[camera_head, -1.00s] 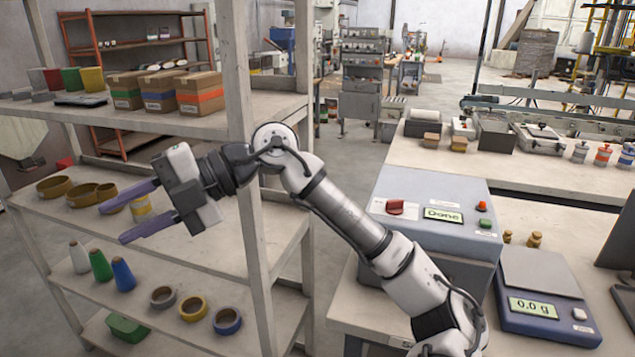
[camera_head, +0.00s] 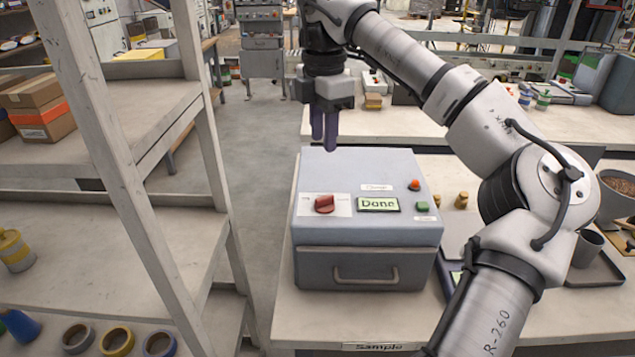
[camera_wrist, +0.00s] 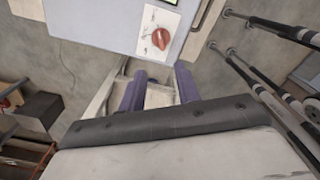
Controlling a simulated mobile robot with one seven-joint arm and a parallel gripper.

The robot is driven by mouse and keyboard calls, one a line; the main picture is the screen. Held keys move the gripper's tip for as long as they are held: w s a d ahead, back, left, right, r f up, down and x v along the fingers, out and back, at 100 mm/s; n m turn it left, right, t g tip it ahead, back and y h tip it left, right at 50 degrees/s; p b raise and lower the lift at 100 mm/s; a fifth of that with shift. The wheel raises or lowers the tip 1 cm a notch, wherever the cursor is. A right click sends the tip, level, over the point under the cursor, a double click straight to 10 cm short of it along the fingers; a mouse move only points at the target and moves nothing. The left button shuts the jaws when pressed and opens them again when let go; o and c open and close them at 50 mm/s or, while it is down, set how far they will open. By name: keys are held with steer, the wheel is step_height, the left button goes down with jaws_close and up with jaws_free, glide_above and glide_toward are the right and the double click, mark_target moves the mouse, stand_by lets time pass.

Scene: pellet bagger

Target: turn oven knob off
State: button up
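The oven (camera_head: 368,240) is a blue-grey box on the table, with a front handle and a sloped top panel. Its red knob (camera_head: 324,204) sits on a white plate left of a green display reading "Done". The knob also shows near the top of the wrist view (camera_wrist: 161,37), tilted across its plate. My gripper (camera_head: 324,140) points down near the oven's back edge, farther back than the knob and apart from it. In the wrist view the purple fingers (camera_wrist: 160,85) stand apart with nothing between them.
An orange-red button (camera_head: 414,185) and a green button (camera_head: 422,206) sit right of the display. Small brass weights (camera_head: 461,201) and a scale, mostly hidden by my arm, stand to the right. A shelf post (camera_head: 135,190) rises to the left. A second table (camera_head: 480,133) lies behind.

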mark_target(323, 197)
steer(key=f+p, duration=0.3)
steer(key=f, duration=1)
steer(key=shift+s, duration=0.2)
jaws_close()
